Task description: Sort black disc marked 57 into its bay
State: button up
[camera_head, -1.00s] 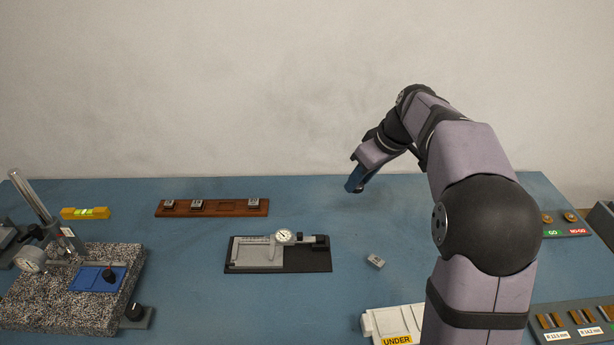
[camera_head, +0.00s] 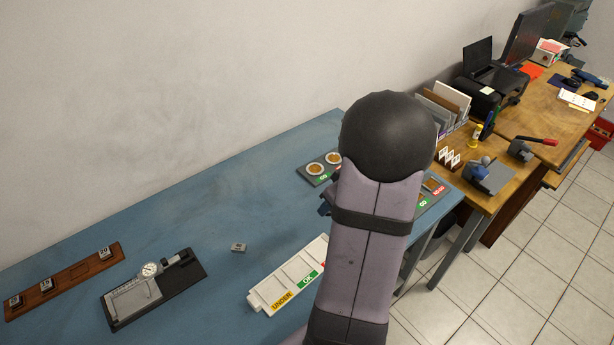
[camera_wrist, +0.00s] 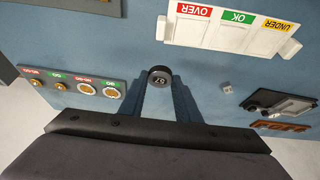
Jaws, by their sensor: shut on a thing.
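In the wrist view, my gripper (camera_wrist: 160,90) is shut on the black disc (camera_wrist: 159,76), a small dark round piece with a pale mark on its face that reads upside down. The disc is held at the fingertips, above the blue table. The white bay tray (camera_wrist: 232,41) is beyond the disc, up and to the right, with bays labelled OVER, OK and UNDER. The disc is apart from the tray. In the head view, the tray (camera_head: 259,298) is partly hidden behind my arm, with UNDER and OK showing. The disc is hidden there, and so are most of my fingers.
A grey GO/NO-GO board (camera_wrist: 119,77) with round gauges lies left of the disc in the wrist view.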

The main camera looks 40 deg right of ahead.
jog(key=s+a+f+n, duration=0.1)
jog(key=n, duration=0.1)
jog(key=s+a+f+n+y, duration=0.1)
jog(key=a+f+n, duration=0.1)
jog(key=s+a+f+n+y, duration=0.1)
jog(key=n, duration=0.1)
jog(key=shift+a+f+g, duration=0.2)
jog(key=shift+a+g, duration=0.1)
jog(key=shift+g, duration=0.1)
jog(key=n, duration=0.1)
jog(key=n+y, duration=0.1)
jog(key=shift+w+f+n+g, duration=0.1)
jog(key=shift+f+n+g, duration=0.1)
jog(key=shift+n+g, duration=0.1)
jog(key=n, duration=0.1)
jog(key=n+g+y, duration=0.1)
jog(key=shift+w+d+f+n, duration=0.1)
jog(key=shift+w+d+n, duration=0.1)
jog(key=shift+d+n, duration=0.2)
jog(key=shift+n+g, duration=0.3)
jog(key=shift+n, duration=0.7)
jog(key=shift+b, duration=0.4)
jog(key=shift+f+b, duration=2.55)
jog(key=shift+f, duration=0.2)
jog(key=shift+f, duration=0.1)
